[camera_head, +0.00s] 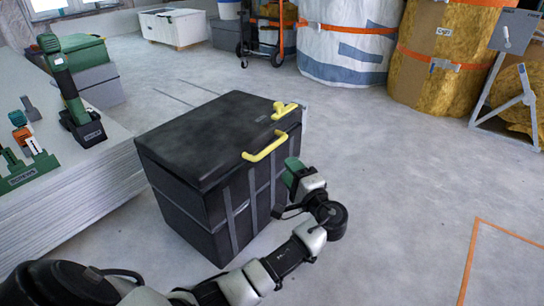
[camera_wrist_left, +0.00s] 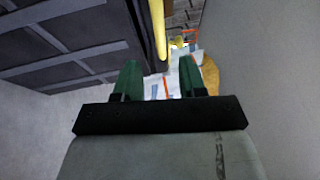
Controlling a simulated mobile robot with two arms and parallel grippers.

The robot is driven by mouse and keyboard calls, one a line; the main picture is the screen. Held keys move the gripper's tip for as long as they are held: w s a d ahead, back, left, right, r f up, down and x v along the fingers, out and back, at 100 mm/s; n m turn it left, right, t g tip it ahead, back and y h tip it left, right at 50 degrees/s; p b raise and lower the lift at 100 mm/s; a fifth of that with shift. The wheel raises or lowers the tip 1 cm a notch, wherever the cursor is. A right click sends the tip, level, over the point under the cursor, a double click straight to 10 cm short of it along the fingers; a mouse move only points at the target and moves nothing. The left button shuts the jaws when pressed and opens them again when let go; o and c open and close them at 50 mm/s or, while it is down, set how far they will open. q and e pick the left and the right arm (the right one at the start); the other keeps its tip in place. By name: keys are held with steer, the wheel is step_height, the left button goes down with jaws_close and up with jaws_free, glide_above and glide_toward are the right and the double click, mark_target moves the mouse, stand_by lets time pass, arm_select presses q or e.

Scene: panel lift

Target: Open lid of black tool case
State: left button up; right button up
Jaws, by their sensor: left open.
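The black tool case (camera_head: 175,195) stands on the floor in the head view, its lid (camera_head: 215,130) lying flat and closed. A yellow bar handle (camera_head: 265,150) sits at the lid's edge facing my arm, and a yellow fitting (camera_head: 284,110) is at the lid's far right corner. My left gripper (camera_head: 292,170) is beside the case, just below and right of the handle. In the left wrist view its green fingers (camera_wrist_left: 161,82) are apart with nothing held. There the handle (camera_wrist_left: 159,28) shows ahead of the fingers, next to the dark case side. My right gripper is not in view.
A stack of pale panels (camera_head: 75,190) with green tools on top stands left of the case. Large wrapped rolls (camera_head: 345,45) and a grey metal frame (camera_head: 505,75) are at the back right. The floor right of the case is clear.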

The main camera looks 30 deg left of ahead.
mark_target(272, 145)
arm_select(q)
steer(key=shift+b+x, duration=2.45)
steer(key=shift+x, duration=2.65)
steer(key=shift+c, duration=0.5)
jaws_close()
